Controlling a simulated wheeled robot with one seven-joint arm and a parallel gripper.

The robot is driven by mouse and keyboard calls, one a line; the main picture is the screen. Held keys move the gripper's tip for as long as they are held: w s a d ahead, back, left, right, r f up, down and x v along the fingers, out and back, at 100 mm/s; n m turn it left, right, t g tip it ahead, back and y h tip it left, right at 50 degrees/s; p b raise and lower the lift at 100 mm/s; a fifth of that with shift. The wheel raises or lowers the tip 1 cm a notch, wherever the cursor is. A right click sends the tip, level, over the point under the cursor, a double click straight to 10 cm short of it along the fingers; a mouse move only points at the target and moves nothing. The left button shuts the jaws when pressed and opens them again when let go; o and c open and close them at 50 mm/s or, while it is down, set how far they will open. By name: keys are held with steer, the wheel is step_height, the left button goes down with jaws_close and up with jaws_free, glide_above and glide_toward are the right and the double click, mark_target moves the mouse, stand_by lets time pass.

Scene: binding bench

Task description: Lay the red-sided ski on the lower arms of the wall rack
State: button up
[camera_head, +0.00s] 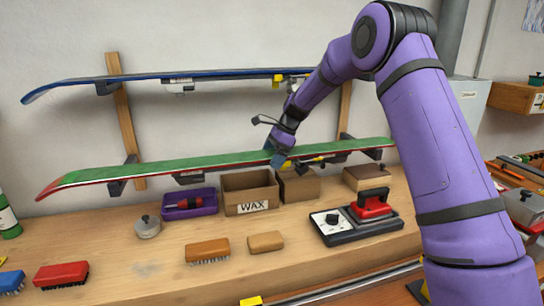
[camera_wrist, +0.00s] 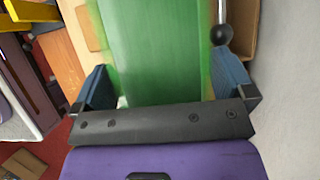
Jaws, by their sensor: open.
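The red-sided ski (camera_head: 170,165), green on its broad face, lies along the lower arms (camera_head: 117,187) of the wall rack (camera_head: 120,100) in the head view. It appears to rest on them at both ends. My gripper (camera_head: 279,158) is at the middle of this ski. In the wrist view the ski's green face (camera_wrist: 160,45) runs between the two blue fingers of my gripper (camera_wrist: 162,88). The fingers are open, one on each side, with small gaps to the ski's edges. The underside of the ski is hidden in the wrist view.
A blue-edged ski (camera_head: 150,77) lies on the upper arms. Below on the bench (camera_head: 150,270) stand a WAX box (camera_head: 250,192), a purple tray (camera_head: 188,204), a waxing iron (camera_head: 372,203) and brushes (camera_head: 207,250). The bench's front middle is mostly clear.

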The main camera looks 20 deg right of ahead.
steer(key=v, duration=1)
steer(key=shift+d+r, duration=0.15)
steer(key=shift+r, duration=0.25)
steer(key=shift+s+r, duration=0.15)
steer(key=shift+r, duration=0.1)
steer(key=s+r+n+t+h, duration=0.15)
steer(key=s+r+n, duration=0.35)
steer(key=s, duration=0.6)
steer(key=s+r+n+t+h, duration=0.1)
steer(key=s+r+n+h, duration=0.15)
steer(key=s+r, duration=0.65)
steer(key=s+f+n+t, duration=0.1)
steer(key=s+f+n, duration=0.1)
steer(key=s, duration=0.7)
steer(key=s+d+f+n+h, duration=0.1)
steer(key=s+f+n, duration=0.1)
steer(key=s+n, duration=0.3)
steer(key=s+d+f+n+t, duration=0.1)
steer(key=s+f+n, duration=0.2)
steer(key=s, duration=1)
steer(key=shift+s+t+h, duration=0.3)
steer(key=shift+s+t, duration=0.05)
steer(key=shift+n, duration=0.25)
